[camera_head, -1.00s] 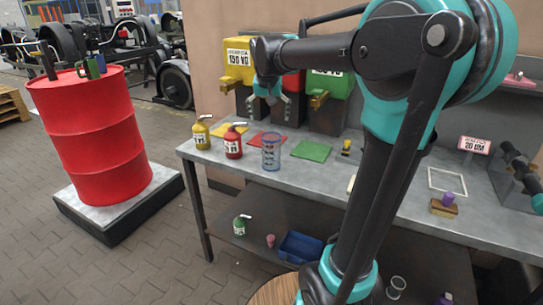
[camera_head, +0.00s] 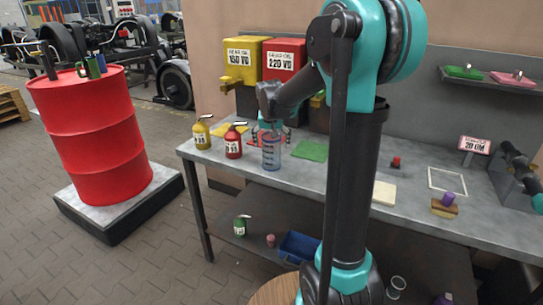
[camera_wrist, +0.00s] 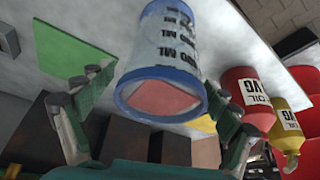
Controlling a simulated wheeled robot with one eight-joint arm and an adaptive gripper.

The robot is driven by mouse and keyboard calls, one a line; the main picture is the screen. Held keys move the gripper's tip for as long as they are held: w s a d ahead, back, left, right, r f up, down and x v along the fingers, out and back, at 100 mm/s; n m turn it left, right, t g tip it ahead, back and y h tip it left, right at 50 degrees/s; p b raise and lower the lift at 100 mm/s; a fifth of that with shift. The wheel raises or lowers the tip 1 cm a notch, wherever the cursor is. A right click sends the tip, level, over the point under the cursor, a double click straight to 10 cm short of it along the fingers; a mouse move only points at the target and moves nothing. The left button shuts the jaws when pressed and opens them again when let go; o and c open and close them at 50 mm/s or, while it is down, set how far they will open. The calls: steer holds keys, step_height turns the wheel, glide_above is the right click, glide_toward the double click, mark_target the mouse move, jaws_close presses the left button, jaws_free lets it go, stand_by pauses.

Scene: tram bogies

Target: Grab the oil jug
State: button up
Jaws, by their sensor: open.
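The clear measuring jug (camera_head: 271,154) with blue rims and dark volume marks stands upright on the workbench. It fills the upper middle of the wrist view (camera_wrist: 165,50), its open mouth facing the camera. My gripper (camera_head: 272,130) points down at the jug's top. In the wrist view my open fingers (camera_wrist: 158,84) lie on either side of the jug's rim; whether they touch it I cannot tell. A red oil can (camera_head: 233,142) and a yellow oil can (camera_head: 201,133) stand to the left on the bench.
A green mat (camera_head: 311,150) lies right of the jug, with a red mat partly hidden behind it. Yellow (camera_head: 240,62) and red (camera_head: 284,60) dispensers stand at the back. A cream block (camera_head: 384,193) and a sponge (camera_head: 444,208) lie farther right. A red drum (camera_head: 95,135) stands left.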

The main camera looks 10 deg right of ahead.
steer(key=shift+w+f, duration=0.25)
steer(key=shift+f, duration=0.45)
steer(key=shift+c, duration=0.3)
steer(key=c, duration=1.3)
steer(key=shift+r, duration=0.15)
